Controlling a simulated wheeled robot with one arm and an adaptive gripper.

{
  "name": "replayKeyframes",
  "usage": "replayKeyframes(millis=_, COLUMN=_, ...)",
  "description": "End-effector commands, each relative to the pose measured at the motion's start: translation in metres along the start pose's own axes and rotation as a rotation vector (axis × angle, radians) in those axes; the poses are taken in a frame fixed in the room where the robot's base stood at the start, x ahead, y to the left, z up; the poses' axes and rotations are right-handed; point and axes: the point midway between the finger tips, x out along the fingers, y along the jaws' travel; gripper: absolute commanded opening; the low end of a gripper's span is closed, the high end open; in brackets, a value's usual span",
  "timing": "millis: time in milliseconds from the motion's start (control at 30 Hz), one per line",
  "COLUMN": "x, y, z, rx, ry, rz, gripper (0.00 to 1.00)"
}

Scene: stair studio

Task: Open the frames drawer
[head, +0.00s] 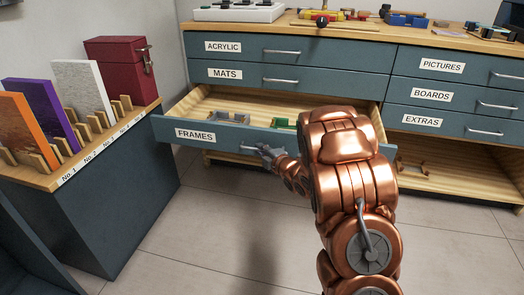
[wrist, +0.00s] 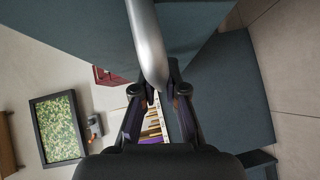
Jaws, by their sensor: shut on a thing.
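The frames drawer (head: 218,136) is a blue-grey front labelled FRAMES, pulled well out of the cabinet, with its pale wooden inside showing. My gripper (head: 262,152) is at the middle of the drawer front, shut on its silver bar handle (head: 249,149). In the wrist view the handle (wrist: 147,48) runs down between the two dark fingers of my gripper (wrist: 157,92). A grey item (head: 211,103) and a green item (head: 282,122) lie inside the drawer. My copper arm hides the drawer's right part.
The ACRYLIC drawer (head: 338,49) and MATS drawer (head: 335,76) above are shut. A low cabinet (head: 120,215) with upright coloured panels and a red case (head: 118,66) stands close to the drawer's left. The floor (head: 225,225) in front is clear.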

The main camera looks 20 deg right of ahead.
Motion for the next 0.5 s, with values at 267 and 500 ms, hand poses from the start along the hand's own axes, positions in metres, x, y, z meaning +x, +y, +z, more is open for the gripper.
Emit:
replayKeyframes(millis=267, x=-0.0004, y=-0.0011, z=0.0008, rx=0.0, ry=-0.001, rz=-0.002, gripper=0.23)
replayKeyframes(millis=500, x=-0.0004, y=-0.0003, z=0.0008, rx=-0.001, ry=0.0, rz=-0.001, gripper=0.23)
